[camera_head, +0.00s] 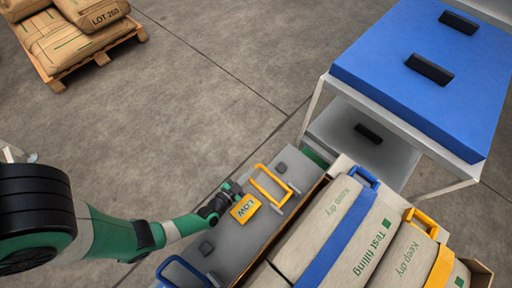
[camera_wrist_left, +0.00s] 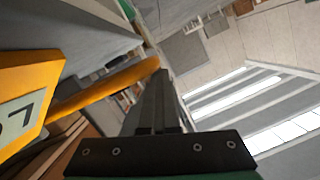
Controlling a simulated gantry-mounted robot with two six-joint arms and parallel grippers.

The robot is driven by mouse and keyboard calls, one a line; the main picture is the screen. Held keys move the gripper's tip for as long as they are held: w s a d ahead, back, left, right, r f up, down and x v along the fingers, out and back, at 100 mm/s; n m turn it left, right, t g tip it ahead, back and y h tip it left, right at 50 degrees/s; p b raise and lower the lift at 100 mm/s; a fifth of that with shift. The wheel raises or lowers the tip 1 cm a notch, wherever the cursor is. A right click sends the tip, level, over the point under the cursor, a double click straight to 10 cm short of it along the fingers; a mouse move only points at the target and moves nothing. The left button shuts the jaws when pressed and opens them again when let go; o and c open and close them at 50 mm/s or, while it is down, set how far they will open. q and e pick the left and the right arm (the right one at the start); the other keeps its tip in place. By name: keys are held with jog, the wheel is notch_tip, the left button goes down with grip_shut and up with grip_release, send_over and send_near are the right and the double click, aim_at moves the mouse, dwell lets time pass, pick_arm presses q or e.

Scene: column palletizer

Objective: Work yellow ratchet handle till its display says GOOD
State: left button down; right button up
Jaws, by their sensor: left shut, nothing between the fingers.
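The yellow ratchet handle (camera_head: 271,186) is a U-shaped bar on a grey panel (camera_head: 235,236) beside the box of sacks. Its yellow display (camera_head: 245,209) stands next to it and reads LOW. My left gripper (camera_head: 232,187) is at the near-left side of the handle, just above the display, shut and empty. In the left wrist view, the shut fingers (camera_wrist_left: 160,78) end close to the yellow bar (camera_wrist_left: 112,86), and part of the display (camera_wrist_left: 22,108) shows at the left. I cannot tell whether the fingertips touch the bar. My right gripper is not in view.
A blue handle (camera_head: 181,267) is at the panel's near end. Strapped sacks (camera_head: 330,225) fill a cardboard box (camera_head: 482,272) on the right. A blue-topped table (camera_head: 400,65) stands behind. A pallet (camera_head: 90,62) of sacks is far left. The floor between is clear.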

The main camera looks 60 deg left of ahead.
pick_arm(q)
jog(key=shift+s+d+f, duration=0.1)
jog(key=shift+f, duration=0.6)
jog(key=shift+s+f+b, duration=0.1)
jog(key=shift+f+b, duration=0.1)
jog(key=shift+b, duration=0.1)
jog(key=shift+r, duration=0.1)
jog(key=r+p, duration=0.5)
jog(key=p, duration=0.1)
jog(key=shift+w+d+r, duration=0.2)
jog(key=shift+d+r, duration=0.15)
jog(key=shift+r, duration=0.05)
jog(key=f+p+v, duration=0.1)
jog(key=p+v, duration=0.2)
jog(key=v, duration=0.6)
jog(key=shift+s, duration=0.5)
jog(key=c, duration=1.6)
grip_release()
